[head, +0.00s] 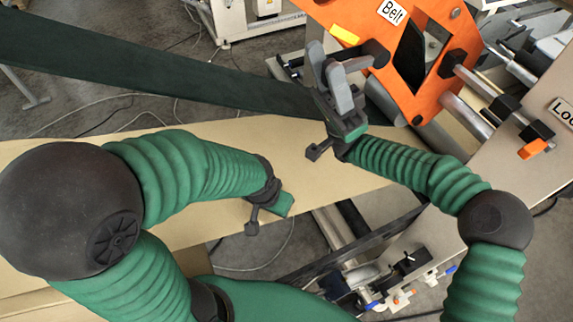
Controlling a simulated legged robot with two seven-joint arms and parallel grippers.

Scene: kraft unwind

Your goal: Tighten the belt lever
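The orange plate (400,22) with the white "Belt" label (392,11) stands at the top right. A lever with a dark round hub (376,53) and a grey bar (357,65) sticks out from its left side. My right gripper (328,70) is at the bar's free end, its grey fingers pointing up on either side of it. The fingers overlap the bar, so I cannot tell whether they are closed on it. My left gripper (268,209) is low over the brown paper, away from the lever; its fingers are mostly hidden.
Brown kraft paper (225,135) runs across the middle. A dark green beam (150,70) crosses the upper left. A panel labelled "Loc…" (564,112), with an orange-tipped lever (532,148), stands at the right. Valves and fittings (375,285) sit below the paper.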

